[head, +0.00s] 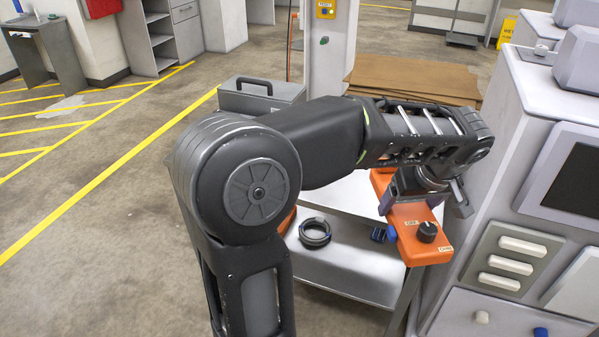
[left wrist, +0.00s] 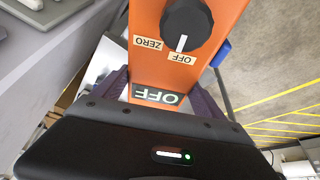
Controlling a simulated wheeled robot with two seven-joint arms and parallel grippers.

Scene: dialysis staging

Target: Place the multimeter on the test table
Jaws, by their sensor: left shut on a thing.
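The multimeter is a long orange box (head: 433,251) with a black knob and OFF and ZERO labels. My left gripper (head: 424,206) is shut on it, with a dark finger on each side. In the left wrist view the orange body (left wrist: 150,68) stands between the fingers, with the knob pointing to OFF. The multimeter is over the right side of a pale metal table (head: 345,272); I cannot tell whether it touches the top. My arm hides part of both. My right gripper is not in view.
A black cable ring (head: 315,233) and a small dark blue item (head: 378,235) are on the table. A grey toolbox (head: 262,95) stands behind my arm. A large grey machine (head: 515,190) is close on the right. The floor at left is open.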

